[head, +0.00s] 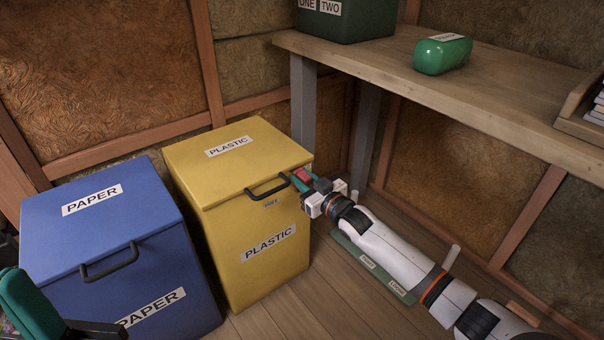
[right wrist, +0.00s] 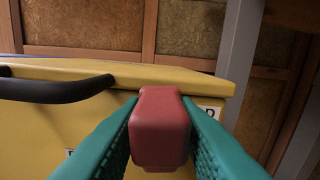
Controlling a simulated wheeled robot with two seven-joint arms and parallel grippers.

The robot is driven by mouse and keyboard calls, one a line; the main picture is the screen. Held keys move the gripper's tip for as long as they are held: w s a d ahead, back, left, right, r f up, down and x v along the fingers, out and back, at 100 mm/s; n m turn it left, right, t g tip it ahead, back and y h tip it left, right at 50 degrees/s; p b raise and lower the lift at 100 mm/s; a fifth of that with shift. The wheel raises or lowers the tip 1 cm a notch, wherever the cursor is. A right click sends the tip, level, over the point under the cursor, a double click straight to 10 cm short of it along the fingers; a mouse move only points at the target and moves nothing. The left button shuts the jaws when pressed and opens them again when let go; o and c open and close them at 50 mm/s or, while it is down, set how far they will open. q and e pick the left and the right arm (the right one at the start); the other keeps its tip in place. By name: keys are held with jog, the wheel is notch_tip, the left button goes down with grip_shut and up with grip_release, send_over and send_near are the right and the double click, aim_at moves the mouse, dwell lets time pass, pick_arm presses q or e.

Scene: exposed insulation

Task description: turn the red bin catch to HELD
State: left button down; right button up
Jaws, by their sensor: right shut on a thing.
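The red catch (head: 304,175) is on the front of the yellow PLASTIC bin (head: 215,185), near the top right corner, right of the black handle (head: 268,188). My right gripper (head: 300,183) is at the catch. In the right wrist view its teal fingers are closed on both sides of the red catch (right wrist: 160,128), which looks upright there. A small white label, partly hidden and showing a "D", is just right of the catch. Another label edge shows at lower left. My left gripper (head: 32,305) is at the lower left, cut by the frame, away from the catch.
A blue PAPER bin (head: 95,215) stands left of the yellow bin. A wooden bench (head: 440,80) at upper right holds a green object (head: 442,54) and a dark green box (head: 345,20). A green labelled board (head: 352,250) lies on the floor beneath my right arm.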

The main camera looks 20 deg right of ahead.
dwell(0.3)
jog(key=o, duration=1)
